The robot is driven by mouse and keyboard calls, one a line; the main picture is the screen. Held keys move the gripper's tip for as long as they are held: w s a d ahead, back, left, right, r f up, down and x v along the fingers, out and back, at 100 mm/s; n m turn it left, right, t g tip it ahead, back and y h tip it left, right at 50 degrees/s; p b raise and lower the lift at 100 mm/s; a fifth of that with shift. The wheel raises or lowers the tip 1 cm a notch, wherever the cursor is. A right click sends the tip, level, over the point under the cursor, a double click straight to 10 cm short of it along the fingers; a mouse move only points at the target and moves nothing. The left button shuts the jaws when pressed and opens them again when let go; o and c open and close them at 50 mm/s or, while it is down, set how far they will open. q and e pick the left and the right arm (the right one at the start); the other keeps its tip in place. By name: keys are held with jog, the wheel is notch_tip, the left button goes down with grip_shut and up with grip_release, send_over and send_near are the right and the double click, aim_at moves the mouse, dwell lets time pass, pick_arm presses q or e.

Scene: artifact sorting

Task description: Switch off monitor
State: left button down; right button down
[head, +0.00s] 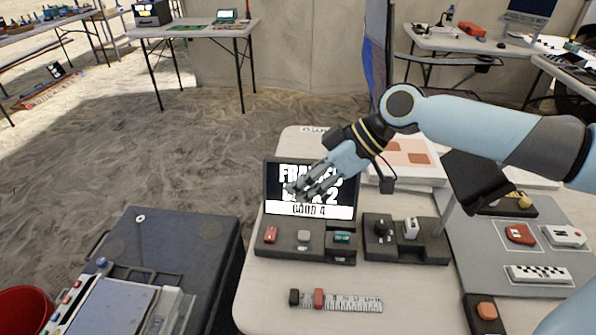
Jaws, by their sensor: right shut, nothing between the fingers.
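The monitor (274,178) stands on the white table, with a black screen, large white lettering and a white strip with black text. It is lit. A dark base (287,249) in front of it carries a red button (270,235), a grey button (304,236) and a teal button (342,237). My right gripper (297,191) reaches in from the right, in front of the screen and above the buttons. It is shut and empty, and hides part of the lettering. Whether it touches the screen I cannot tell. My left gripper is not in view.
A dark block with a switch (411,229) stands right of the base. A ruler (350,303) lies at the table's front. A grey tray (470,240) with small objects is at the right. A dark case (190,225) stands left of the table, with sandy floor beyond.

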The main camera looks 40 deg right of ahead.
jog(key=b, duration=0.4)
send_over(274, 237)
jog(key=d, duration=0.2)
notch_tip(274, 237, down, 5)
jog(key=shift+a+r, duration=0.1)
jog(key=shift+a, duration=0.05)
jog(key=f+b, duration=0.1)
jog(key=a+f+b, duration=0.1)
jog(key=f+b, duration=0.1)
jog(key=shift+w+a+f, duration=0.15)
jog(key=shift+w+f, duration=0.05)
jog(key=shift+f, duration=0.05)
jog(key=shift+s+a+f+b, duration=0.1)
jog(key=shift+f+b, duration=0.5)
jog(key=shift+b, duration=0.15)
jog(key=shift+s+a+f+h, duration=0.15)
jog(key=shift+a+f+h, duration=0.05)
jog(key=shift+f+h, duration=0.2)
jog(key=shift+r, duration=0.15)
jog(key=shift+d, duration=0.15)
